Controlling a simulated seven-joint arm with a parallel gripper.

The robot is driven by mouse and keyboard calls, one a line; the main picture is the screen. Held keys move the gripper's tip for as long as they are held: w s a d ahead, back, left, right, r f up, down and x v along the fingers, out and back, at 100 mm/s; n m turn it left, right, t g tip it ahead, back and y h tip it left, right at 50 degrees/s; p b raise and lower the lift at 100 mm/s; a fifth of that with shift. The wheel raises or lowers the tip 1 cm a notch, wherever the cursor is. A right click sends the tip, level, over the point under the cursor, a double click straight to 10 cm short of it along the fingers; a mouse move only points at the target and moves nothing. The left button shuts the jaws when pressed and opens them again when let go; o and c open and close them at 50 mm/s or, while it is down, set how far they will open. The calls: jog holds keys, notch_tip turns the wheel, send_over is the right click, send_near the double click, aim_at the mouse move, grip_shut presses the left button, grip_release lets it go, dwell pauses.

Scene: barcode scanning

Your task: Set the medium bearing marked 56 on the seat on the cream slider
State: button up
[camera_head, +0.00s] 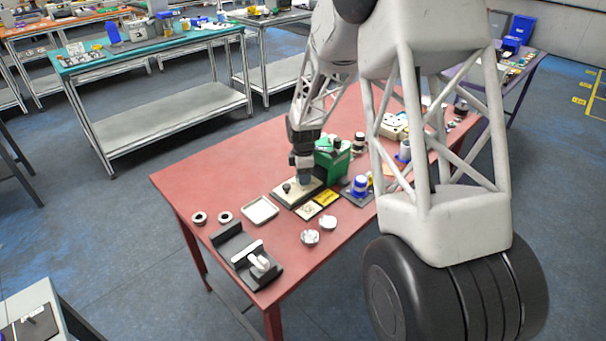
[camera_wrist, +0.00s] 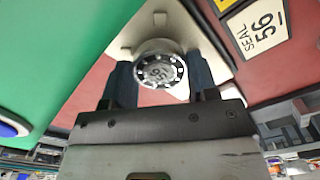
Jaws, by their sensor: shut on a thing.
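In the wrist view a round bearing (camera_wrist: 160,72) with a dark ring of balls and a mark that reads as 56 turned over sits between the fingers of my gripper (camera_wrist: 162,88). My gripper is shut on it. Behind it is the cream slider (camera_wrist: 124,42) with a dark knob. In the head view my gripper (camera_head: 304,179) points down at the cream slider (camera_head: 298,197), beside the green press (camera_head: 334,160). The seat is hidden by the bearing and gripper. I cannot tell whether the bearing touches it.
A yellow-black plate (camera_head: 327,196) and a blue-topped part (camera_head: 360,185) lie right of the slider. A white tray (camera_head: 261,210), two rings, two pale round parts (camera_head: 310,237) and a dark fixture (camera_head: 240,250) stand on the red table (camera_head: 185,180).

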jog(key=shift+f, duration=0.4)
jog(key=shift+s+f, duration=0.15)
jog(key=shift+f, duration=0.35)
jog(key=o, duration=1.1)
jog(key=shift+s+f, duration=0.1)
jog(key=shift+f, duration=0.05)
jog(key=shift+c, duration=0.2)
notch_tip(320, 180, up, 14)
jog(key=shift+w, duration=0.25)
dwell(0.5)
